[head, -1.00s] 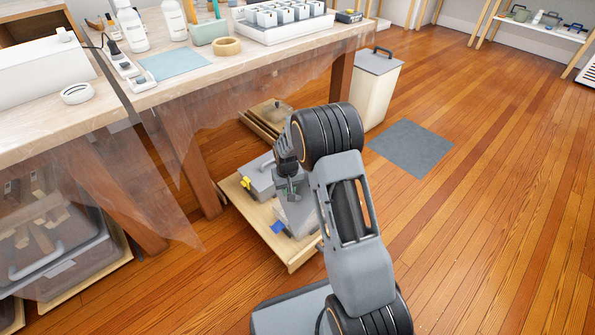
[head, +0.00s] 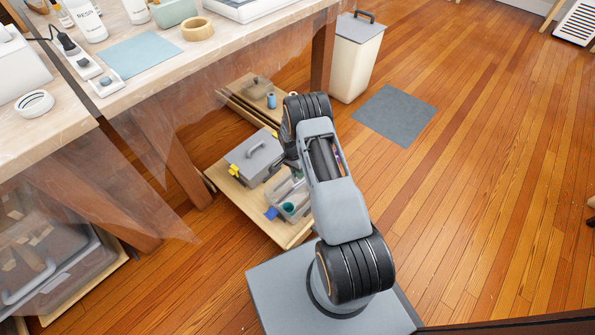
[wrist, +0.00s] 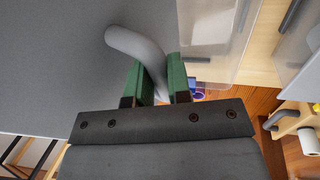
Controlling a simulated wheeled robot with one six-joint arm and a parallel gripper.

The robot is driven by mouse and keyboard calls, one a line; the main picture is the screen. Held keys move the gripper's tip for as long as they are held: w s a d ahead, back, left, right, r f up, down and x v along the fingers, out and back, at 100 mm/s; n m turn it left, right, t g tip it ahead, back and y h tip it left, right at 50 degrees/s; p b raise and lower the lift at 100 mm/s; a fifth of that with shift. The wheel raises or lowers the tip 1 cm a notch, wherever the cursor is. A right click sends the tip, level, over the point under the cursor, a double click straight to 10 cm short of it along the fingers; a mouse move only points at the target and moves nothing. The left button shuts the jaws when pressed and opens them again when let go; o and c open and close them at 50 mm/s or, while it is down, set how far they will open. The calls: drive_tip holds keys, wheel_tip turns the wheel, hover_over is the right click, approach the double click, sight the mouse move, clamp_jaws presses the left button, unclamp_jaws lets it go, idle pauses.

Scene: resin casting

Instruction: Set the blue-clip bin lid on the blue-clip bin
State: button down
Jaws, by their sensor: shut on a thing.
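The blue-clip bin (head: 300,214) stands on a low wooden platform, with its blue clip (head: 271,213) at the front left. Its top is open in the head view and a teal round item (head: 288,208) shows inside. My gripper (wrist: 156,82) has green fingers closed around the rounded grey handle (wrist: 138,45) of a flat grey lid (wrist: 50,65). The lid fills the left of the wrist view.
A grey lidded bin with a yellow clip (head: 233,171) stands close behind and left of the open bin. Another low platform with a spool (head: 271,100) lies beyond. A workbench (head: 130,100) with a clear hanging sheet is on the left. Floor to the right is clear around a grey mat (head: 393,115).

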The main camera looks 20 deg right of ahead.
idle(0.4)
drive_tip(key=b+x, duration=0.1)
drive_tip(key=x, duration=0.1)
drive_tip(key=b+x, duration=0.1)
drive_tip(key=x, duration=0.1)
drive_tip(key=shift+w+a+f+b, duration=0.15)
drive_tip(key=shift+w+f+b, duration=0.05)
drive_tip(key=shift+w+b, duration=0.15)
drive_tip(key=shift+s+f, duration=0.1)
idle(0.7)
drive_tip(key=shift+f+b, duration=0.4)
